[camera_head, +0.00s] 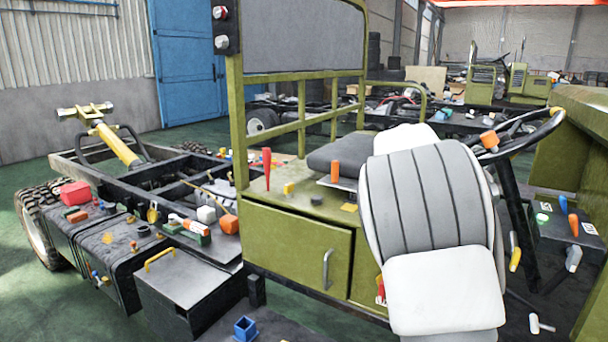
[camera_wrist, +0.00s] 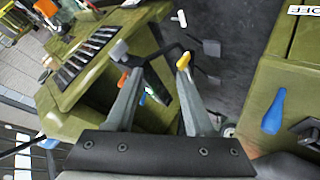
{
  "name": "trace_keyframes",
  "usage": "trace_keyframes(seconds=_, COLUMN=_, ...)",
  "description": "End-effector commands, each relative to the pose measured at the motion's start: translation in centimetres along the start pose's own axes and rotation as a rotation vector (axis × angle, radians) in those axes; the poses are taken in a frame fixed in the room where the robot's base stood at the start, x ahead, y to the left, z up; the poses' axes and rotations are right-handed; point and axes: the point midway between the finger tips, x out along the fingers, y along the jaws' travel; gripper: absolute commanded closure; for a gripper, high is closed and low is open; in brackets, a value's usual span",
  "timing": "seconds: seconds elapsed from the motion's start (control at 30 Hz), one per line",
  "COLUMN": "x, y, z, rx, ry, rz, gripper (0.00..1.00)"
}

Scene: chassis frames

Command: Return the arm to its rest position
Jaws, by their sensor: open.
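My arm (camera_head: 425,200) shows in the head view as large white and grey rounded links, raised in front of the right half of the chassis. My gripper is hidden behind it there. In the wrist view my gripper (camera_wrist: 152,62) has its two grey fingers spread apart, with nothing held between them. An orange piece and a yellow piece show by the fingertips; I cannot tell how far they lie from the fingers. Beyond the fingers are olive chassis panels (camera_wrist: 100,70) and dark floor.
An olive cabinet (camera_head: 295,248) with a handle stands left of my arm. A black frame (camera_head: 120,250) with scattered colored tools lies at left. A steering wheel (camera_head: 515,135) and a dark box (camera_head: 560,240) with tools are at right. Green floor (camera_head: 35,300) is open at lower left.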

Motion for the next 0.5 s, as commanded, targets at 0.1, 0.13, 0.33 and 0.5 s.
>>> trace_keyframes(seconds=0.1, x=-0.5, y=2.0, z=2.5, rx=-0.055, ry=-0.094, rz=-0.13, gripper=0.47)
trace_keyframes(seconds=0.13, x=-0.7, y=2.3, z=3.2, rx=-0.07, ry=-0.114, rz=-0.164, gripper=0.47)
trace_keyframes(seconds=0.33, x=-3.2, y=4.7, z=7.8, rx=-0.177, ry=-0.194, rz=-0.387, gripper=0.47)
trace_keyframes(seconds=0.5, x=-6.2, y=6.7, z=12.0, rx=-0.27, ry=-0.207, rz=-0.569, gripper=0.47)
